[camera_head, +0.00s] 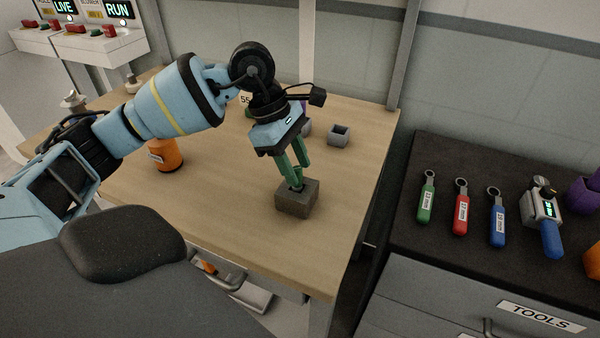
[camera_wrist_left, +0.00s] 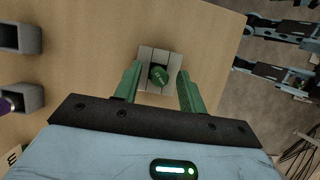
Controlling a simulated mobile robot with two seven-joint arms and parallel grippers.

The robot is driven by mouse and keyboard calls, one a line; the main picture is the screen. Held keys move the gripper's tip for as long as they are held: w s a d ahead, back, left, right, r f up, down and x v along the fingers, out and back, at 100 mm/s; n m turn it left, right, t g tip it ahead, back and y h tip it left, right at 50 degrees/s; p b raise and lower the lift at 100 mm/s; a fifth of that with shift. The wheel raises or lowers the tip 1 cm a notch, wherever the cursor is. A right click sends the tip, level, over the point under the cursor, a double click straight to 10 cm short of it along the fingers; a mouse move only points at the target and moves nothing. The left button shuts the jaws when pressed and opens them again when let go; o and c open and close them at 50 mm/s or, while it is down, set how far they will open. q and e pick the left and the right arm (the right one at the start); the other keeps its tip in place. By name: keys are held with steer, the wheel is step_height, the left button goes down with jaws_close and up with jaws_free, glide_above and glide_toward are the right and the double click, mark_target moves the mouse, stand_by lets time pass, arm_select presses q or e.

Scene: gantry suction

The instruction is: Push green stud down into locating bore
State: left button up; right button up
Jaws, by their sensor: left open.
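A grey block (camera_head: 297,203) with a bore sits on the wooden table near its right front edge. It also shows in the left wrist view (camera_wrist_left: 146,54). The green stud (camera_wrist_left: 158,75) stands at the middle of the block, over or in the bore; I cannot tell how deep it sits. My left gripper (camera_head: 300,177) points down above the block, with its green fingers apart. In the left wrist view the fingers (camera_wrist_left: 158,80) lie on either side of the stud, with gaps visible. My right gripper is not in view.
A small grey open holder (camera_head: 340,136) and a purple item (camera_head: 306,128) stand behind the block. An orange container (camera_head: 165,154) is to the left on the table (camera_head: 235,215). A dark cabinet (camera_head: 405,225) with tagged tools is at the right, across a gap.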

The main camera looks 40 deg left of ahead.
arm_select(q)
steer(key=v, duration=0.9)
steer(key=shift+s, duration=0.1)
stand_by(0.3)
